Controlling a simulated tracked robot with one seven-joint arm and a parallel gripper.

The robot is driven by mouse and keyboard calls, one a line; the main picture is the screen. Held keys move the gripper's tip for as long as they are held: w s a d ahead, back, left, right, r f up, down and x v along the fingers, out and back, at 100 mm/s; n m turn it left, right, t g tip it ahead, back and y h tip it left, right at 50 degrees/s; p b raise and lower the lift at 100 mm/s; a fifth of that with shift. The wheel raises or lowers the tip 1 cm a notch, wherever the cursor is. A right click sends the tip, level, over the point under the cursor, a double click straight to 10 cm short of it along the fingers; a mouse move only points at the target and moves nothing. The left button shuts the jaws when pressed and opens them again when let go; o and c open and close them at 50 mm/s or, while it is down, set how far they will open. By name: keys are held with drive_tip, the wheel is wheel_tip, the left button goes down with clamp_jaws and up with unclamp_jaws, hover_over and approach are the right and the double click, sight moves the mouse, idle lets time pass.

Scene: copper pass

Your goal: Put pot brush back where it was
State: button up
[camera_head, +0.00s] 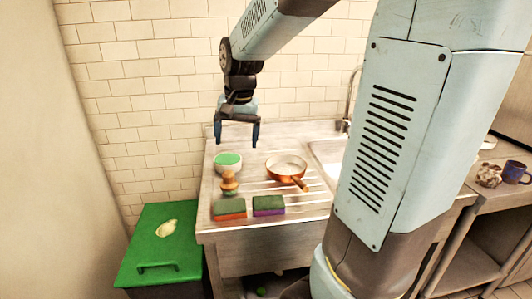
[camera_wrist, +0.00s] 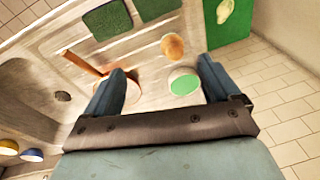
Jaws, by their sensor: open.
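The pot brush (camera_head: 229,181), a rounded orange-brown wooden knob on a base, stands on the ribbed drainboard (camera_head: 208,208), in front of a white bowl with a green inside (camera_head: 228,163). In the wrist view the brush (camera_wrist: 172,46) shows from above, just beyond the bowl (camera_wrist: 184,83). My gripper (camera_head: 237,136) is open and empty, pointing down, well above the drainboard behind the brush. In the wrist view the bowl lies between the fingers (camera_wrist: 161,78), below them. The brush's underside is hidden.
A copper pan (camera_head: 287,166) stands right of the bowl, its handle toward the front. Two green-topped sponges, one orange (camera_head: 229,209) and one purple (camera_head: 268,206), lie at the front edge. A sink (camera_head: 328,156) is right, a green-lidded bin (camera_head: 160,243) left, a tiled wall behind.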

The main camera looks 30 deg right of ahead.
drive_tip(key=s+r+n+t, duration=0.1)
drive_tip(key=s+r+n, duration=0.1)
drive_tip(key=s, duration=0.7)
drive_tip(key=s+r+n+t, duration=0.1)
drive_tip(key=s+n+t, duration=0.1)
drive_tip(key=s, duration=0.7)
drive_tip(key=shift+s+a+r+n+t, duration=0.15)
drive_tip(key=shift+r+n+t, duration=0.2)
drive_tip(key=shift+n, duration=0.45)
